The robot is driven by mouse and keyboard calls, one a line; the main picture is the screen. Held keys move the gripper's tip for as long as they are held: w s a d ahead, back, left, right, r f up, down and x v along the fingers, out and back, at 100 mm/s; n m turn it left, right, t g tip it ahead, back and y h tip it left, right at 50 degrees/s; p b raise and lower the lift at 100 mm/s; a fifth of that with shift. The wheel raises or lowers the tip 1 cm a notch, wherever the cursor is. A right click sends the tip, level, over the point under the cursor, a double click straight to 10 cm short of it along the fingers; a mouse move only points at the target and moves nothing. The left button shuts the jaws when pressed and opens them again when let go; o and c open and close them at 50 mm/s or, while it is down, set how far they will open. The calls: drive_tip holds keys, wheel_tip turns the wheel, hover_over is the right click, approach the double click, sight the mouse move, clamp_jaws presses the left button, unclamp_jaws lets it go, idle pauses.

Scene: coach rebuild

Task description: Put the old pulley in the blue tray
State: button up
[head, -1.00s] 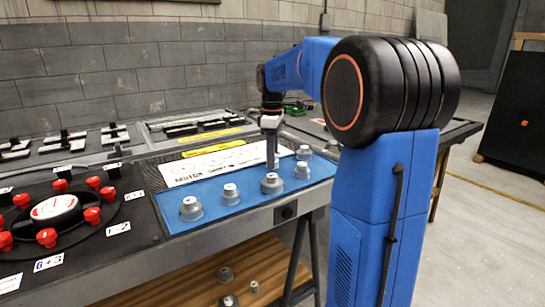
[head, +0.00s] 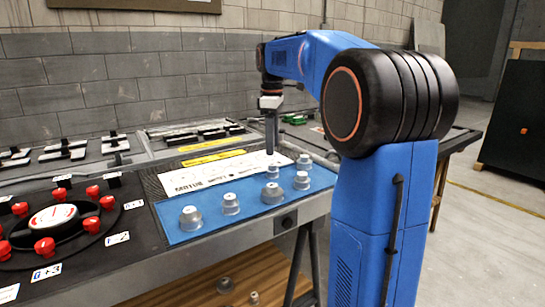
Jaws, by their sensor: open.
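The blue tray (head: 210,222) lies flat at the bench's front right. Several grey stepped pieces with pale tops stand upright on it, including a front-left one (head: 191,217), a middle one (head: 272,193) and a right one (head: 301,181). A smaller grey piece (head: 272,172) stands on the tray directly below my gripper (head: 271,156). I cannot tell from looks which piece is the old pulley. My gripper points down with open jaws, empty, its tips just above that smaller piece. From this side its fingers overlap, so the gap between them is hidden.
A white printed sheet (head: 195,182) lies along the tray's back edge. A black round fixture with red knobs (head: 44,247) sits to the left. More grey pieces lie on the wooden shelf (head: 190,285) below.

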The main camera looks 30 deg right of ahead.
drive_tip(key=shift+r, duration=1.8)
drive_tip(key=shift+d, duration=0.1)
